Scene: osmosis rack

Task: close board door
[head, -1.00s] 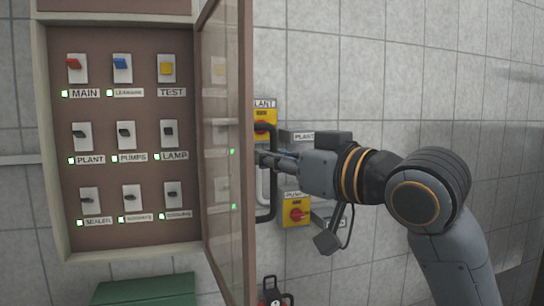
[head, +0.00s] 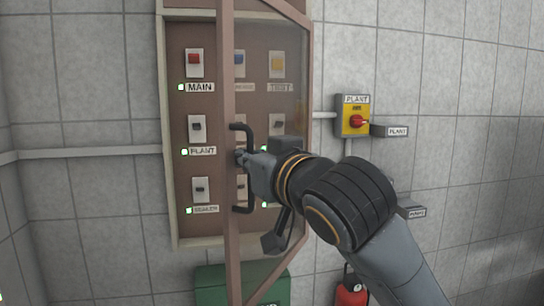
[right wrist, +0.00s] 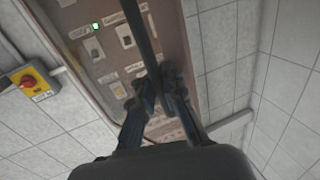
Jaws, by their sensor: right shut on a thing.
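The board door (head: 228,60) is a brown frame with a clear pane, standing partly open in front of the switch board (head: 172,110). A dark bar handle (head: 250,137) sits on the door's free edge. My right gripper (head: 241,158) is shut on this handle around its middle. In the right wrist view the fingers (right wrist: 158,90) close on the dark handle bar (right wrist: 143,40). Some switches show through the pane, while the left column, with the red MAIN switch (head: 194,59), shows directly. My left gripper is not in view.
To the right on the tiled wall is a yellow box with a red PLANT knob (head: 356,121), with a grey label plate (head: 397,131) beside it. A green box (head: 212,280) stands below the board. A red extinguisher (head: 351,292) is at the bottom.

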